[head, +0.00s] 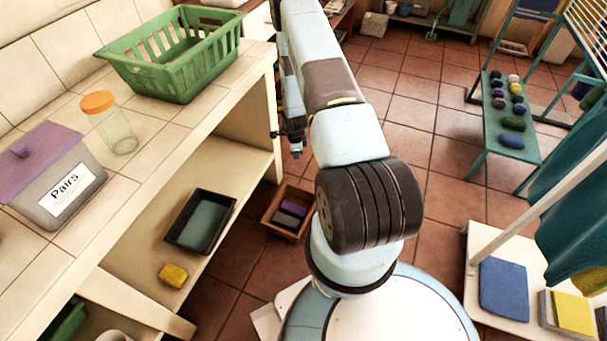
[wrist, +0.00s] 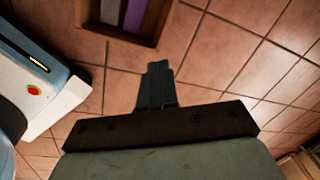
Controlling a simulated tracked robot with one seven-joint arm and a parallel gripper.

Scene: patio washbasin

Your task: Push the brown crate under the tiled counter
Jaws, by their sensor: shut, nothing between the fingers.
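The brown crate (head: 279,228) stands on the tiled floor just right of the tiled counter's (head: 203,122) open front. It holds purple, grey and dark items. In the wrist view, its near wall (wrist: 118,36) and contents show at the top, cut off by the frame. My gripper (head: 296,153) is above and beyond the crate in the head view, close to the counter's end and partly hidden by my arm. In the wrist view, my gripper (wrist: 157,68) is shut and empty, pointing toward the floor beside the crate, with tiles visible between them.
Under the counter, a low shelf holds a black tray (head: 172,237) and a yellow sponge (head: 173,275). A green basket (head: 180,92), a jar (head: 112,130) and a "Pairs" box (head: 85,205) stand on top. Open floor (head: 420,115) lies right of my arm, before a teal bench (head: 487,130).

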